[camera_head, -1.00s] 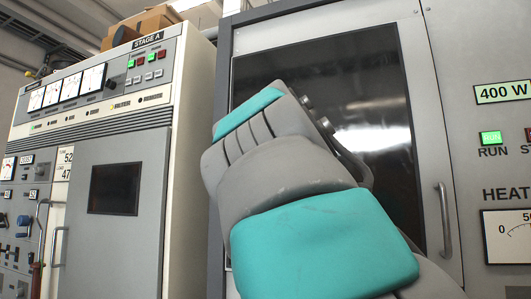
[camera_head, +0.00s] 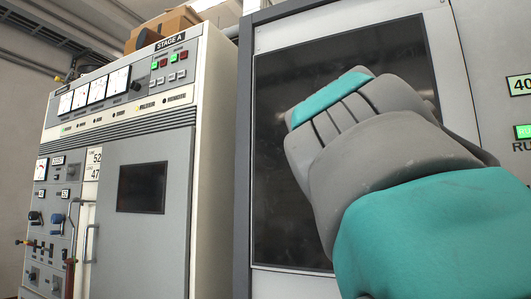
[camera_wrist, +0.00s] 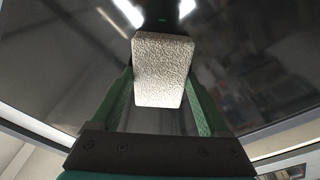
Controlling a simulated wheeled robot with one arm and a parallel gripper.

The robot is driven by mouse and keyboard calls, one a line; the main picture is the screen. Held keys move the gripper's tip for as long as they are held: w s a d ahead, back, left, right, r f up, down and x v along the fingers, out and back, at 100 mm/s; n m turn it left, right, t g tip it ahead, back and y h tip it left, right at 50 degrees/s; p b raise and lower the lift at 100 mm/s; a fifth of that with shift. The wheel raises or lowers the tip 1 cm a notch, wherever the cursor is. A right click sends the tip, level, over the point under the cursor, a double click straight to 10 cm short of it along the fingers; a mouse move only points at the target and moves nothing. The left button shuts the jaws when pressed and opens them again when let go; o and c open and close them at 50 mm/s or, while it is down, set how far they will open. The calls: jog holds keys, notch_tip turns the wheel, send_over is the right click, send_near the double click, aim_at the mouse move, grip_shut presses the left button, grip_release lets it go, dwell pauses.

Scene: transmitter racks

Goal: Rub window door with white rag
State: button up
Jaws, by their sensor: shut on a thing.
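The window door is a dark glossy pane in a pale frame. In the head view the window door (camera_head: 285,215) stands upright on the right-hand cabinet, partly hidden behind my arm. In the wrist view the dark pane (camera_wrist: 60,75) fills most of the background and reflects bright lights. My gripper (camera_wrist: 162,95) has its two green fingers shut on the white rag (camera_wrist: 163,70), a pale, rough-textured block. The rag is in front of the pane; I cannot tell whether it touches it. In the head view the fingers and rag are hidden behind my arm.
A grey cabinet labelled STAGE A (camera_head: 120,130) stands at the left, with meters, switches and handles (camera_head: 92,243). A cardboard box (camera_head: 165,25) lies on top of it. A green-lit RUN button (camera_head: 523,131) is on the panel right of the window door.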

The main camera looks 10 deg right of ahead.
jog(key=s+d, duration=0.2)
jog(key=shift+d, duration=0.3)
jog(key=shift+w+a, duration=0.1)
jog(key=w+a, duration=0.8)
jog(key=a, duration=0.3)
jog(key=shift+w+a, duration=0.25)
dwell(1.2)
jog(key=shift+a, duration=0.1)
jog(key=shift+r+v, duration=0.1)
jog(key=shift+v, duration=1.4)
jog(key=shift+r+v, duration=0.15)
jog(key=shift+v, duration=1.3)
jog(key=shift+a, duration=0.25)
